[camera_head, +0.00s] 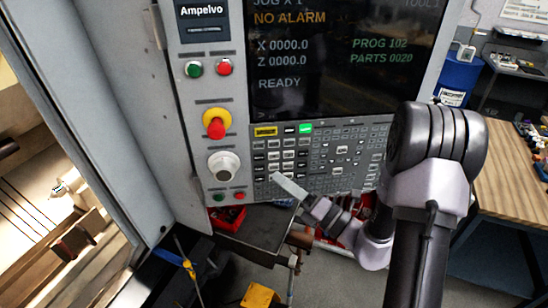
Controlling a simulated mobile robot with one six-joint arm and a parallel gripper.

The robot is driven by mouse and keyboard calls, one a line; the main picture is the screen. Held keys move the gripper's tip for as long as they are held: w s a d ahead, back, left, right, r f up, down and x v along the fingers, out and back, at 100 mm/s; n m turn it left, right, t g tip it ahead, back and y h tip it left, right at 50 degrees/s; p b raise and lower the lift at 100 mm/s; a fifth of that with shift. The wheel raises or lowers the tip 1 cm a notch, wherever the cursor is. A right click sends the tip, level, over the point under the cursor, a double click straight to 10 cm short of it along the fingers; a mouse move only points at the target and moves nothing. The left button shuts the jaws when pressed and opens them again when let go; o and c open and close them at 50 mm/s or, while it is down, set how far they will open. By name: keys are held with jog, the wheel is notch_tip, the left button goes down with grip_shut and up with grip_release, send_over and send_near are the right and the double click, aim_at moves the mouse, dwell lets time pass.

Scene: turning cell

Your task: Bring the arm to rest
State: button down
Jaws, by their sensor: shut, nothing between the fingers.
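My arm reaches up from the bottom right and bends down to the left. My gripper (291,187) is at its end, with its shut, narrow grey fingers pointing up and left. It is empty. The fingertips lie in front of the lower-left keys of the control panel's keypad (340,150). I cannot tell whether they touch it. The screen (345,60) above the keypad reads NO ALARM, READY, PROG 102 and PARTS 0020. One key on the keypad's top row is lit green and one is yellow.
A red emergency stop (216,127) on yellow and a white dial (224,166) sit left of the keypad. The machine's open interior (50,190) is at the left. A grey shelf (258,228) is below the panel. A wooden bench (508,165) and blue container (460,75) stand right.

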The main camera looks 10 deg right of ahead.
dwell(0.4)
jog(key=s+a+f+n+g+y+b, duration=0.1)
jog(key=s+a+f+n+g+b, duration=0.3)
jog(key=s+a+n+g+b, duration=0.5)
jog(key=s+a+f+n+g+y+b, duration=0.1)
jog(key=s+a+f+n+g+b, duration=0.3)
jog(key=s+a+n+g, duration=0.5)
jog(key=s+d+f+n+t+h+b, duration=0.1)
jog(key=s+d+f+n+h+b, duration=0.25)
jog(key=f+n, duration=0.2)
jog(key=s+d+f+n+t+h+b, duration=0.1)
jog(key=s+d+f+n+h+b, duration=0.1)
jog(key=s+f+n+h+b, duration=0.25)
jog(key=w+d+f+n+t+h+b, duration=0.1)
jog(key=w+d+n+t+h+b, duration=0.2)
jog(key=d+n, duration=0.4)
jog(key=d+t+h+b, duration=0.1)
jog(key=t, duration=0.1)
jog(key=shift+n+t+h, duration=0.3)
